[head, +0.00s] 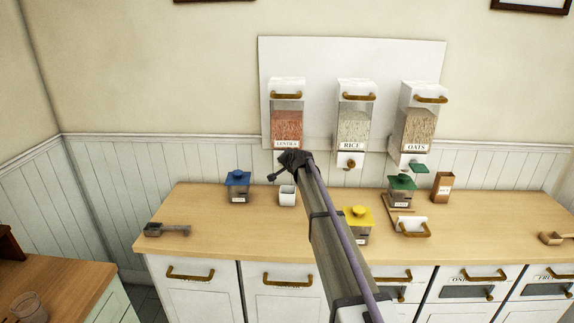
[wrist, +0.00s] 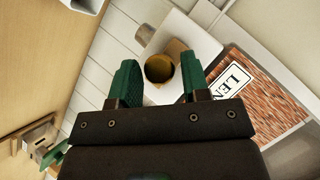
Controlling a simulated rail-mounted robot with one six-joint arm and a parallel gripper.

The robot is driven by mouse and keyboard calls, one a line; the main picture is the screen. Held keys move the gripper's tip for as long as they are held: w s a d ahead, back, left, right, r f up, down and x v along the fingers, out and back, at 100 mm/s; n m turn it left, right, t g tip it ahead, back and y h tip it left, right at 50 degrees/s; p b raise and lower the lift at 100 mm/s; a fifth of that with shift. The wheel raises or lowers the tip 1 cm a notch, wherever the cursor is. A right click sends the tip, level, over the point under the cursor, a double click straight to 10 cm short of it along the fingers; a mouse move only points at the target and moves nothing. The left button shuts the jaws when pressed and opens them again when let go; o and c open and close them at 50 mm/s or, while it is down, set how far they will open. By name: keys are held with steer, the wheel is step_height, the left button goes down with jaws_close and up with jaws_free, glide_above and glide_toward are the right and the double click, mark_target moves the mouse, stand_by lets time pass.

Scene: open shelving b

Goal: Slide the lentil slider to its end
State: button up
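The lentil dispenser (head: 287,122) hangs on the white wall board, leftmost of three, with reddish lentils behind its window. Its label and window (wrist: 262,100) show at the right of the wrist view. The lentil slider is hidden behind my gripper (head: 291,160) in the head view. In the wrist view, its round brass knob (wrist: 158,69) sits on a white part below the dispenser. My gripper's green fingers (wrist: 159,62) are apart, one on each side of the knob, with visible gaps. Whether the knob is fully between the fingertips in depth is unclear.
The rice dispenser (head: 353,125) and oats dispenser (head: 417,128) hang to the right. The counter's left part is mostly clear.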

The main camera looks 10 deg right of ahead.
steer(key=shift+o, duration=1.4)
steer(key=p+v, duration=0.6)
steer(key=v, duration=0.5)
steer(key=s+f+n+g+b, duration=0.3)
steer(key=s+f+g, duration=0.1)
steer(key=s, duration=1.1)
steer(key=s+a+f+n+g+h+b, duration=0.1)
steer(key=s+f+n+g+b, duration=0.2)
steer(key=s+f, duration=0.4)
steer(key=s+f+n+g+h+b, duration=0.1)
steer(key=s+f, duration=0.5)
steer(key=s, duration=1.8)
steer(key=n+g+b, duration=0.1)
steer(key=g+b, duration=0.1)
steer(key=g, duration=0.1)
steer(key=shift+s+a+f+n+g, duration=0.25)
steer(key=shift+n+g, duration=0.15)
